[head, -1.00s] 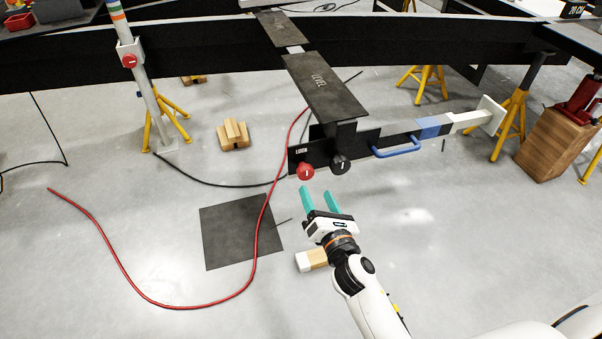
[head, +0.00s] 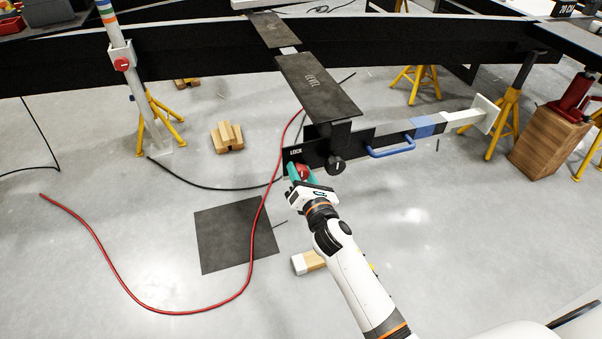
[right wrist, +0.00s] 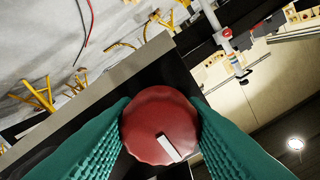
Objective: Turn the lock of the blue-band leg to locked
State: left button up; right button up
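The blue-band leg (head: 465,118) is a long bar lying sideways under the dark chassis, with a blue band (head: 424,126) and a blue handle (head: 392,149). At its left end a black plate marked LOCK carries a red round knob (head: 303,171). The knob also shows in the right wrist view (right wrist: 160,125), with a white pointer mark near its lower edge. My right gripper (head: 305,174) has its teal fingers on both sides of the knob, with no clear gap in the wrist view. A black knob (head: 336,164) sits just right of it. My left gripper is out of view.
An upright leg with a red knob (head: 122,65) stands at the left. A red hose (head: 250,262) and a dark mat (head: 236,235) lie on the floor. A wooden block (head: 227,138), yellow stands (head: 506,125) and a wooden crate (head: 548,143) stand around.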

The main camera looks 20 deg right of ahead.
jog(key=c, duration=0.4)
jog(key=shift+c, duration=0.2)
jog(key=m+p, duration=0.1)
jog(key=m, duration=0.6)
jog(key=shift+p, duration=0.35)
jog(key=m+p, duration=0.3)
jog(key=m, duration=0.6)
pick_arm(q)
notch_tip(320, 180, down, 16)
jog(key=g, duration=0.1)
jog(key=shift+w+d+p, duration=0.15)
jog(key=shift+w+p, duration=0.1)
jog(key=shift+p, duration=0.2)
pick_arm(e)
jog(key=shift+f+m, duration=0.15)
jog(key=shift+m, duration=0.95)
